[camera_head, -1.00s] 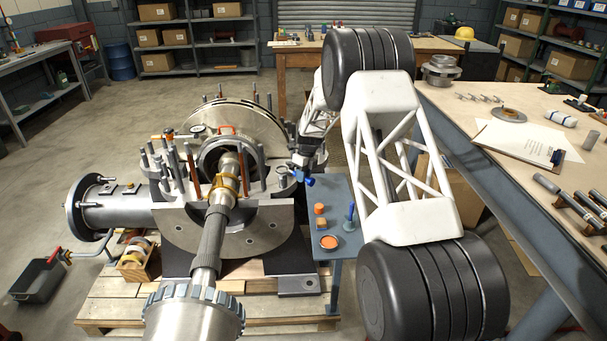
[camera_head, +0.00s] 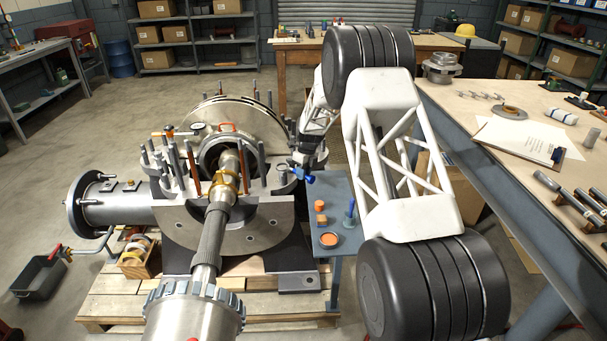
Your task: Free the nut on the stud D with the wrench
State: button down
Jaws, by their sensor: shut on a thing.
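The split casing (camera_head: 262,226) stands on a wooden pallet, with upright studs (camera_head: 170,160) along its flange on both sides of the shaft. No letters are readable, so I cannot tell which stud is D, and its nut cannot be made out. My gripper (camera_head: 296,170) is low at the right side of the casing flange, by the right-hand studs. It is shut on a small tool with a blue part (camera_head: 303,177), which appears to be the wrench. The tool's jaw end is too small to make out, and I cannot tell whether it touches a nut.
The shaft (camera_head: 212,235) runs through the casing toward me. A small blue-grey side table (camera_head: 335,188) with orange items and a blue upright tool stands right of the casing. A long workbench (camera_head: 500,150) is at the right. The floor at left is mostly clear.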

jog(key=shift+f, duration=1.25)
dwell(0.4)
jog(key=shift+d, duration=0.1)
jog(key=shift+w+d+n+h, duration=0.15)
jog(key=shift+w+d+n, duration=0.25)
jog(key=shift+w+n, duration=0.3)
jog(key=shift+w+d+n+h, duration=0.15)
jog(key=shift+w+d+n, duration=0.3)
jog(key=shift+n, duration=0.35)
jog(key=shift+w+d+n, duration=0.2)
jog(key=shift+w+n, duration=0.3)
jog(key=shift+n, duration=0.05)
jog(key=shift+w+d+n, duration=0.15)
jog(key=shift+w+n, duration=0.35)
jog(key=shift+n, duration=0.05)
jog(key=shift+s+m, duration=0.25)
jog(key=shift+m, duration=0.05)
jog(key=shift+r, duration=0.1)
jog(key=shift+r, duration=2.95)
